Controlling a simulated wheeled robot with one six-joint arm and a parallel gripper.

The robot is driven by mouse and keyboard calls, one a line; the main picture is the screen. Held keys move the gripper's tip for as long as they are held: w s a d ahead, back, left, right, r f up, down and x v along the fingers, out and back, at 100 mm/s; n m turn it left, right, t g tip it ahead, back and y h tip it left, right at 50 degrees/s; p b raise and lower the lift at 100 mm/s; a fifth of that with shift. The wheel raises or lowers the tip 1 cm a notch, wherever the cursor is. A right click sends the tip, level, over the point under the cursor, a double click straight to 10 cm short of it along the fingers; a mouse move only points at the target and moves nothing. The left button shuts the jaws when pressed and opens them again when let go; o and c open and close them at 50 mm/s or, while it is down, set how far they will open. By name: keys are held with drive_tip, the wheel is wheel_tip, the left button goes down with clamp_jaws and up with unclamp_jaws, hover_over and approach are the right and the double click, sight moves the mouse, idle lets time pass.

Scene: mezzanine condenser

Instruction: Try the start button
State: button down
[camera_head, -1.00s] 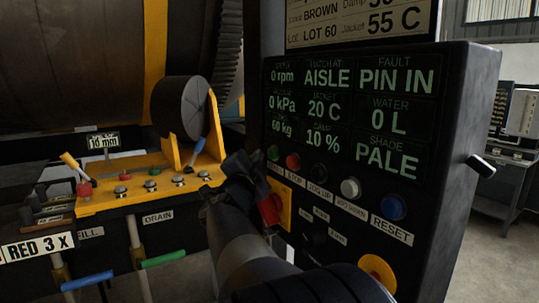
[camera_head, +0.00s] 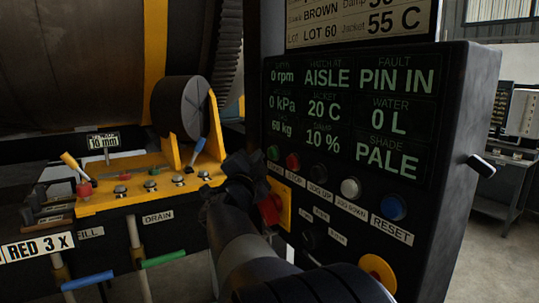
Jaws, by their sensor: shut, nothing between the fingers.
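The start button looks to be the green button (camera_head: 273,153) at the left end of the button row on the black control panel (camera_head: 452,130); its label is partly hidden by my gripper. My gripper (camera_head: 243,165) is shut and empty, just left of and below the green button in the picture. I cannot tell whether it touches the panel. The panel display (camera_head: 350,110) reads 0 rpm, hatch at AISLE, fault PIN IN, water 0 L, shade PALE.
A red button (camera_head: 293,161), a black one, a white one (camera_head: 350,188) and a blue RESET button (camera_head: 393,207) continue the row. A red switch (camera_head: 270,209) on a yellow plate sits behind my gripper. A yellow valve shelf (camera_head: 140,190) stands left, below a large drum (camera_head: 70,60).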

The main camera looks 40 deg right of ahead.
drive_tip(key=shift+s+d, duration=0.1)
drive_tip(key=shift+d, duration=0.35)
drive_tip(key=shift+s+d, duration=0.1)
drive_tip(key=shift+d, duration=0.3)
idle(0.6)
drive_tip(key=shift+a, duration=0.1)
drive_tip(key=shift+w+a, duration=0.2)
drive_tip(key=shift+a, duration=0.55)
drive_tip(key=shift+a, duration=0.1)
drive_tip(key=a, duration=0.2)
drive_tip(key=w+a+p, duration=0.1)
drive_tip(key=a, duration=0.1)
drive_tip(key=shift+w+a, duration=0.1)
drive_tip(key=shift+a, duration=0.25)
drive_tip(key=shift+d, duration=0.1)
idle(0.4)
